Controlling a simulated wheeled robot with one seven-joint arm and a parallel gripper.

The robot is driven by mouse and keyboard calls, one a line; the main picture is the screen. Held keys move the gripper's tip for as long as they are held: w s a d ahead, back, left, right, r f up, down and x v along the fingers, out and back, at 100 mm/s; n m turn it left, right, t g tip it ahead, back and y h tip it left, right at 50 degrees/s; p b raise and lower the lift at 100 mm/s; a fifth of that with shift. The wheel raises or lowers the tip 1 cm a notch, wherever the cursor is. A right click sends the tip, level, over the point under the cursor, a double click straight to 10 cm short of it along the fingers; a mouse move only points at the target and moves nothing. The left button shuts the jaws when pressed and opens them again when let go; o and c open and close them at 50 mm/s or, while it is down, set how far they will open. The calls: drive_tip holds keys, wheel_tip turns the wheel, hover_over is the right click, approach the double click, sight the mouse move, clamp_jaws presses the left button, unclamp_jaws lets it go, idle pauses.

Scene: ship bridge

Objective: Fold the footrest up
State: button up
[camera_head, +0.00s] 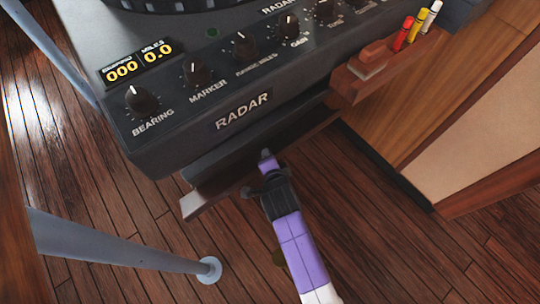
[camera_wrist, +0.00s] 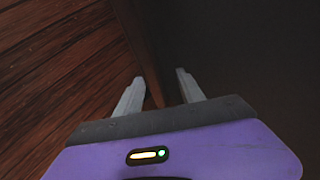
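The footrest (camera_head: 212,198) appears to be the brown wooden board low under the front of the radar console (camera_head: 225,95). Its pale left end sticks out past the dark panel above it. My gripper (camera_head: 266,157) is at the board's front edge, under the console, and its tips are partly hidden there. In the wrist view my gripper (camera_wrist: 160,88) has its two grey fingers apart. A narrow brown edge (camera_wrist: 146,62), probably the board's, runs down between them. I cannot tell whether either finger touches it.
A grey metal rail (camera_head: 110,245) ends in a round foot on the plank floor at lower left. A wooden holder (camera_head: 365,70) with several markers is at the console's right. A wooden cabinet (camera_head: 460,120) stands on the right. The floor below the console is open.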

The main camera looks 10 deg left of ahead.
drive_tip(key=shift+s+r, duration=0.1)
drive_tip(key=shift+r, duration=0.2)
drive_tip(key=p+v, duration=0.7)
drive_tip(key=v, duration=0.1)
drive_tip(key=shift+s+r, duration=0.2)
drive_tip(key=shift+r, duration=0.05)
idle(0.6)
idle(0.8)
